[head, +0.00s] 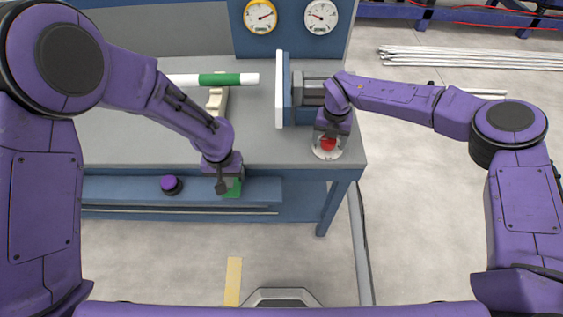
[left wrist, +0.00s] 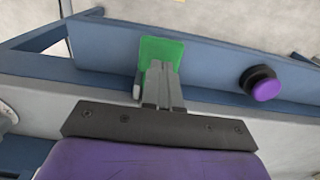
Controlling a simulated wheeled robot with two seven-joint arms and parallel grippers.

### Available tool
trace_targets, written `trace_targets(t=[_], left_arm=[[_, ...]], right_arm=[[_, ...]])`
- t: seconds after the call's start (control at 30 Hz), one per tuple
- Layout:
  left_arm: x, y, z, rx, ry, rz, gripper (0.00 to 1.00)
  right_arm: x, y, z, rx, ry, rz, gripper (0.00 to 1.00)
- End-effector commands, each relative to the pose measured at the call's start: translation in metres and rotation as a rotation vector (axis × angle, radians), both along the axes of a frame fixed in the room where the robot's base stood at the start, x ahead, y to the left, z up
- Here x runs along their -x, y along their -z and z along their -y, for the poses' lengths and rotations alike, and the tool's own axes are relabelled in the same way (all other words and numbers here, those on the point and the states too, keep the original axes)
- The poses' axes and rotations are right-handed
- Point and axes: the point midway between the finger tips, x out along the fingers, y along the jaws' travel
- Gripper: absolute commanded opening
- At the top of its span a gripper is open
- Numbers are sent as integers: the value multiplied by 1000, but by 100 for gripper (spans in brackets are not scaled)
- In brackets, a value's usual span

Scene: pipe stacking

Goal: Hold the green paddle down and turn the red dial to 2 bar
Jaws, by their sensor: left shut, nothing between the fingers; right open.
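The green paddle (head: 236,189) is on the blue front rail of the bench, and it also shows in the left wrist view (left wrist: 158,50). My left gripper (head: 222,188) is shut and empty, its fingertips over the paddle's lower part in the left wrist view (left wrist: 160,68). They look to be touching or very close to it; I cannot tell how far it is pressed. The red dial (head: 327,145) sits on a white round plate (head: 326,154) near the bench's front right corner. My right gripper (head: 328,134) is open directly above the dial, its fingers partly hidden.
Two gauges, one yellow-rimmed (head: 260,16) and one pale-rimmed (head: 321,16), stand at the back; their numbers are unreadable. A purple button (head: 171,184) is on the rail left of the paddle. A white pipe with a green band (head: 219,79) lies on the bench.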

Motion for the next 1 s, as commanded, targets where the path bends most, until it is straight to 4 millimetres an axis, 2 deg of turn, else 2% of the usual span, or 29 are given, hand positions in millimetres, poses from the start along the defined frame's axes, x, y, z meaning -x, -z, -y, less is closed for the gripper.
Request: trace_targets(t=[0.13, 0.63, 1.0], left_arm=[[0, 0, 0, 0, 0, 0, 0], [0, 0, 0, 0, 0, 0, 0], [0, 0, 0, 0, 0, 0, 0]], right_arm=[[-1, -6, 0, 0, 0, 2, 77], [0, -64, 0, 0, 0, 1, 77], [0, -70, 0, 0, 0, 0, 77]])
